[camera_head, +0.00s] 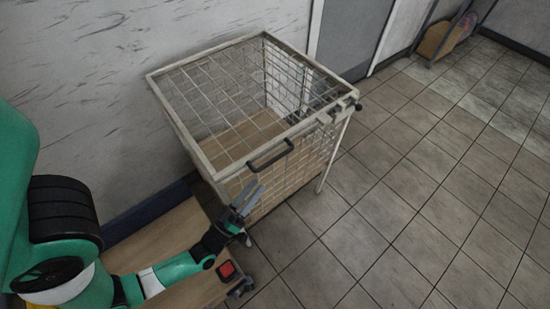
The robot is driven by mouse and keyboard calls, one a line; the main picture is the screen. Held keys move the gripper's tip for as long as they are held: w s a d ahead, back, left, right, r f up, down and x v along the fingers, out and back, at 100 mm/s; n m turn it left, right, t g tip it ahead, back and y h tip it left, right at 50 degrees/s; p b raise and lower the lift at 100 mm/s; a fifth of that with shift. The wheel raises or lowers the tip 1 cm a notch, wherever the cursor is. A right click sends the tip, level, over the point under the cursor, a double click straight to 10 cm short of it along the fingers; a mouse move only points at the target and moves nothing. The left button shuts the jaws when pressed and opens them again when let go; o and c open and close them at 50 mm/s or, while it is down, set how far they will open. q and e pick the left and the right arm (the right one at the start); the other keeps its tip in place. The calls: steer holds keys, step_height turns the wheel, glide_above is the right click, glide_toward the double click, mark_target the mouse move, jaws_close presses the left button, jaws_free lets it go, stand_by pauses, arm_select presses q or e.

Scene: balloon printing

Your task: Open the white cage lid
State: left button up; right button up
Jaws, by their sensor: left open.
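The white wire cage (292,182) stands against the wall in the middle of the head view. Its mesh lid (218,95) lies flat and closed on top, in an off-white frame. A dark handle (271,156) sits on the lid's near edge. My left gripper (256,195) is just below and to the left of the handle, near the cage's front side. Its two grey fingers are apart with nothing visible between them, and they appear clear of the handle. My right gripper is not in view.
A light wooden surface (168,236) with a red button box (227,270) lies at lower left, under my left arm. The tiled floor (400,215) to the right is clear. A grey door (352,35) is behind the cage, and a rack (445,38) stands at the far right.

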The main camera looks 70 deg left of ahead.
mark_target(275, 158)
arm_select(q)
steer(key=x, duration=1.1)
steer(key=shift+s+a, duration=0.15)
steer(key=shift+a, duration=0.15)
steer(key=shift+c, duration=0.2)
jaws_close()
stand_by(0.8)
